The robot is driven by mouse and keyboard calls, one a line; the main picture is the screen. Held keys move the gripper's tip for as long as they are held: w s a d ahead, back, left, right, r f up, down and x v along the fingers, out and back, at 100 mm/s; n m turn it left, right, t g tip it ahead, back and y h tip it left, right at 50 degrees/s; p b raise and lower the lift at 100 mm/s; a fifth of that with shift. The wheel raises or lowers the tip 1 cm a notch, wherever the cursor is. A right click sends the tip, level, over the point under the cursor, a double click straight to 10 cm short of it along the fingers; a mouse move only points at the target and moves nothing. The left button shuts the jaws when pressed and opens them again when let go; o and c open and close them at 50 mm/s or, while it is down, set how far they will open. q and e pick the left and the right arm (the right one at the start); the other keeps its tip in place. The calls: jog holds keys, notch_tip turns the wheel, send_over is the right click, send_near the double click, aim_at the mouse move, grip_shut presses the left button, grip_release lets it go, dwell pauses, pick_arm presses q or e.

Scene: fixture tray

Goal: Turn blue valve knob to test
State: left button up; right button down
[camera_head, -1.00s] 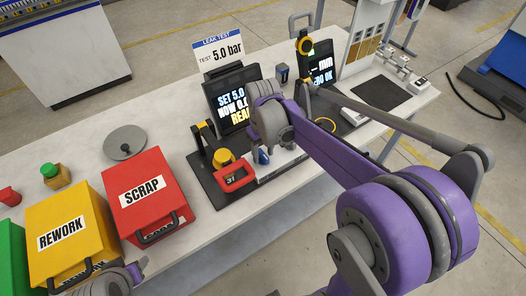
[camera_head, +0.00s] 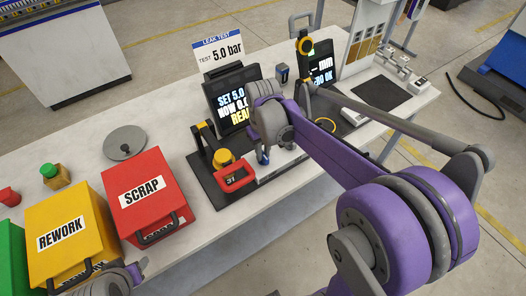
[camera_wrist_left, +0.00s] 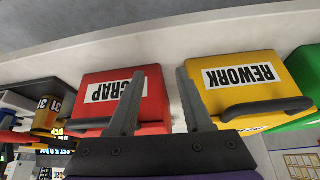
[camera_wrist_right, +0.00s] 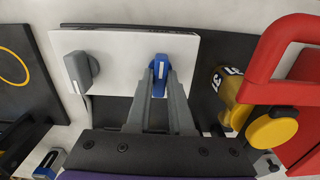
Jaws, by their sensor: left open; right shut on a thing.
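The blue valve knob (camera_wrist_right: 160,68) sits on a white panel (camera_wrist_right: 120,55) in the right wrist view, its white pointer line running nearly along the fingers. My right gripper (camera_wrist_right: 160,78) is shut on it, one grey finger on each side. I cannot read any position marks around the knob. My left gripper (camera_wrist_left: 160,85) is open and empty, above the red SCRAP bin (camera_wrist_left: 155,105) and the yellow REWORK bin (camera_wrist_left: 245,75).
A grey knob (camera_wrist_right: 80,70) is on the same panel. A red handle (camera_wrist_right: 275,65) and yellow part (camera_wrist_right: 272,130) stand close beside my right gripper. A screen (camera_head: 232,100) reading SET 5.0 and a LEAK TEST 5.0 bar sign (camera_head: 219,50) stand behind.

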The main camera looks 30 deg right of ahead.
jog(key=m+b, duration=0.1)
jog(key=m, duration=0.8)
jog(key=shift+b, duration=0.3)
jog(key=shift+m, duration=0.3)
jog(key=c, duration=0.8)
grip_release()
notch_tip(320, 180, up, 11)
jog(key=shift+p, duration=0.3)
jog(key=shift+f, duration=0.1)
